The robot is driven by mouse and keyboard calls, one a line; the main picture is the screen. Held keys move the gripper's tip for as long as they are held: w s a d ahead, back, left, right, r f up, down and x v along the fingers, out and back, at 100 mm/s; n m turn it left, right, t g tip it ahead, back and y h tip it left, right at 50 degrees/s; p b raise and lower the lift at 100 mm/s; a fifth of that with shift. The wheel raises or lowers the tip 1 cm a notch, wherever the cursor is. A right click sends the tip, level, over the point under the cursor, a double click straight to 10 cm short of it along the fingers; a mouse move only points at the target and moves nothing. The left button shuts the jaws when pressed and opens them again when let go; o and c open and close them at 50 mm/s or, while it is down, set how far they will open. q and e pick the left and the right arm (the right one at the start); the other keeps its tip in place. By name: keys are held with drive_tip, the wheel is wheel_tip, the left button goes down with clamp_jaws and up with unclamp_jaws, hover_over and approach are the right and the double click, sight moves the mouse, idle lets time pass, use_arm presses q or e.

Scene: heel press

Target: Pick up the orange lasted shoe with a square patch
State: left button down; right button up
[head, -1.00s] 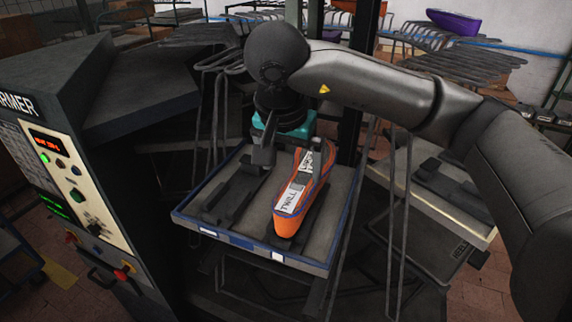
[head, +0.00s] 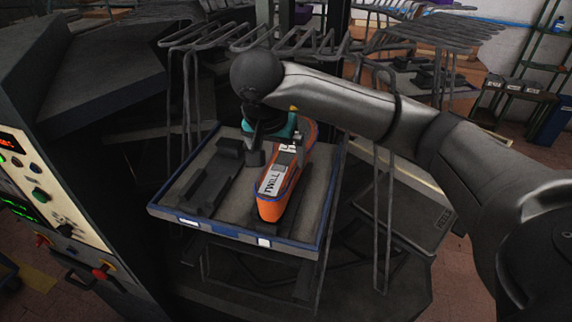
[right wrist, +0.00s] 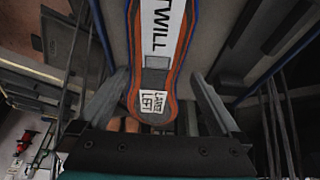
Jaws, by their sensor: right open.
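The orange lasted shoe (head: 270,210) lies lengthwise in the right half of a blue-edged tray (head: 170,214), on a dark support. It has blue trim and a white TWILL label. In the right wrist view the shoe (right wrist: 184,45) also shows a grey square patch and a white "LARGE LEFT" tag near its end. My right gripper (head: 276,148) is at the far end of the shoe. In the right wrist view its open fingers (right wrist: 157,100) stand on either side of that end, with gaps visible. My left gripper is out of view.
An empty dark support (head: 212,180) lies in the tray's left half. A control cabinet (head: 40,180) stands at the left. Grey wire racks (head: 275,42) stand behind the tray, and a lower tray (head: 400,205) is to the right.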

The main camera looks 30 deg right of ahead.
drive_tip(key=shift+p+x, duration=0.55)
drive_tip(key=shift+x, duration=2.2)
drive_tip(key=shift+s+d, duration=0.1)
drive_tip(key=shift+s, duration=0.05)
drive_tip(key=c, duration=1.6)
drive_tip(key=shift+r, duration=0.15)
